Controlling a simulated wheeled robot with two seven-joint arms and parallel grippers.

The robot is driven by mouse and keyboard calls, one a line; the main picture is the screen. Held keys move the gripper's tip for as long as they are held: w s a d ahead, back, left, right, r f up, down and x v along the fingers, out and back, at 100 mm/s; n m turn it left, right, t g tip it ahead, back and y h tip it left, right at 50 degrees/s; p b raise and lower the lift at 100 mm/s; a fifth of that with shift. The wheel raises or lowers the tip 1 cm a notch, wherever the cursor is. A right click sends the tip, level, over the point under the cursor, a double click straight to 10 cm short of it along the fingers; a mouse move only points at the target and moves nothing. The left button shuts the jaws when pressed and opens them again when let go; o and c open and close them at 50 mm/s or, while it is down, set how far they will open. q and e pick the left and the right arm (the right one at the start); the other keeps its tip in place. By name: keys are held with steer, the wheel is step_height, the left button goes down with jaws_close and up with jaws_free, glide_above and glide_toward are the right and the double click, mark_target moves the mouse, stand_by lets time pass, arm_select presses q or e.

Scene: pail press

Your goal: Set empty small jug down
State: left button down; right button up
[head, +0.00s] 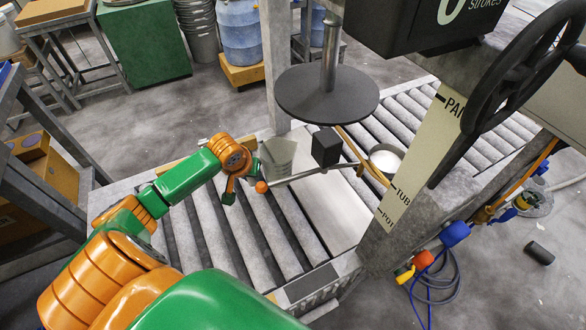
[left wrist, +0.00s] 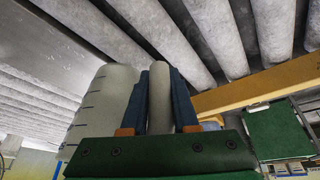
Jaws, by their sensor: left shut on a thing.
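The small jug (head: 278,158) is a pale grey beaker-like vessel at the left end of the roller conveyor in the head view. In the left wrist view the jug (left wrist: 98,105) is whitish with dark graduation marks, and its handle (left wrist: 160,98) lies between two blue fingers. My left gripper (left wrist: 158,80) is shut on that handle. In the head view the left gripper (head: 249,172) is beside the jug's left side, partly hidden by the wrist. The jug looks about upright. I cannot tell whether its base touches the rollers. My right gripper is not in view.
A press with a round dark plate (head: 326,95) stands over the conveyor (head: 205,240). Its lever with an orange knob (head: 262,187) reaches close to the jug and my wrist. A pail with white contents (head: 385,158) stands to the right. Rollers at the front left are bare.

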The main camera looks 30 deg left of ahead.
arm_select(q)
steer(key=w+d, duration=0.1)
steer(key=w, duration=0.2)
steer(key=w+d+b, duration=0.1)
steer(key=w+d, duration=0.1)
steer(key=w, duration=0.1)
steer(key=w+d, duration=0.2)
steer(key=w, duration=0.1)
steer(key=shift+d+f+b, duration=0.1)
steer(key=shift+f+b, duration=0.05)
steer(key=shift+b, duration=0.2)
steer(key=f, duration=0.2)
steer(key=b, duration=0.1)
steer(key=shift+w+d+f, duration=0.15)
steer(key=shift+w+f, duration=0.1)
steer(key=shift+f, duration=0.45)
steer(key=c, duration=0.7)
jaws_free()
